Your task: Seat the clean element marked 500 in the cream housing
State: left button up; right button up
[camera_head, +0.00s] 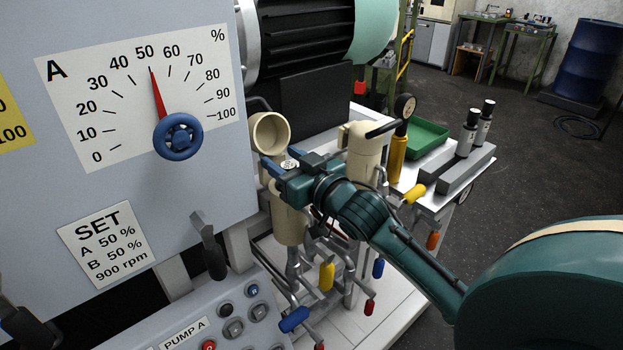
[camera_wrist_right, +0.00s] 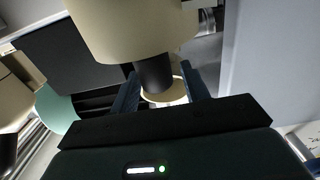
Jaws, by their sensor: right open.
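The cream housing (camera_head: 289,222) stands upright in the middle of the head view. Its body also shows at the top of the wrist view (camera_wrist_right: 130,32), which looks upside down. A dark element (camera_wrist_right: 152,74) with a pale end cap (camera_wrist_right: 164,93) sticks out of its mouth. The cap shows in the head view as a small light disc with dark marks (camera_head: 289,164); I cannot read them. My right gripper (camera_head: 282,168) is open, its blue fingers on either side of the element's end in the wrist view (camera_wrist_right: 162,88). My left gripper is out of view.
A cream cup-shaped part (camera_head: 270,133) sits open just behind the gripper. A second cream housing (camera_head: 364,155) and a gauge (camera_head: 404,107) stand to the right. Two black-topped grey cylinders (camera_head: 468,133) stand by a green tray (camera_head: 425,136). Coloured valve handles (camera_head: 327,275) hang below.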

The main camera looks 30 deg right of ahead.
jog(key=s+d+b, duration=0.1)
jog(key=s, duration=1)
jog(key=shift+d, duration=0.25)
jog(key=shift+f, duration=0.1)
